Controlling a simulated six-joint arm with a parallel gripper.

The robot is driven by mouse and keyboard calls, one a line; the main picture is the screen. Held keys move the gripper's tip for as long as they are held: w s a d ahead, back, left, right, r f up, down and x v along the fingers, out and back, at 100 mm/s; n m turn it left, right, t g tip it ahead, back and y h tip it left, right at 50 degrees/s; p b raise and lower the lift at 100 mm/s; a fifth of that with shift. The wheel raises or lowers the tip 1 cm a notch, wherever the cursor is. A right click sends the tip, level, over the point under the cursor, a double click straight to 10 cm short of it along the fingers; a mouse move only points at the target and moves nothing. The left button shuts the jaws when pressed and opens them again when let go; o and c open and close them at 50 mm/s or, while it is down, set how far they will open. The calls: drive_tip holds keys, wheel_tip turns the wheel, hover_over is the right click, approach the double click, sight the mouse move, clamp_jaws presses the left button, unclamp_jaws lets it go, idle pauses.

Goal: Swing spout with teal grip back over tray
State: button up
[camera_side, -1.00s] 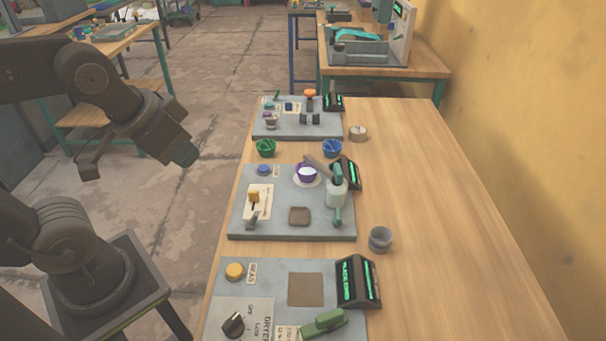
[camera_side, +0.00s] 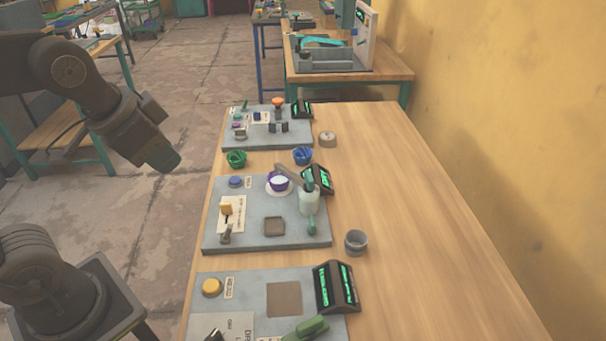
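The spout (camera_side: 289,174) is a grey arm on a pale bottle-like dispenser (camera_side: 309,203) on the middle panel. It points up and left, over or beside a purple cup (camera_side: 279,182) on a white saucer (camera_side: 277,191). The teal grip (camera_side: 311,225) extends from the dispenser toward the front. A square brown tray (camera_side: 273,227) is set in the panel left of the grip; the spout is not over it. My gripper (camera_side: 165,158) hangs in the air to the left, well apart from the panel. Its fingers are too unclear to tell their state.
A grey cup (camera_side: 355,242) stands to the right. The table's right side is clear.

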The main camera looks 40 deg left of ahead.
drive_tip(key=shift+o, duration=1.3)
drive_tip(key=w+r+m+g, duration=0.1)
drive_tip(key=w+r+m, duration=0.1)
drive_tip(key=w+m, duration=0.2)
drive_tip(key=shift+w+d+r+m, duration=0.15)
drive_tip(key=shift+w+d+m, duration=0.3)
drive_tip(key=shift+w, duration=0.5)
drive_tip(key=m+g, duration=0.4)
drive_tip(key=m, duration=1.4)
hover_over(309, 175)
wheel_tip(309, 175, down, 7)
wheel_tip(309, 175, down, 13)
drive_tip(key=shift+r, duration=0.1)
drive_tip(key=shift+c, duration=0.3)
clamp_jaws()
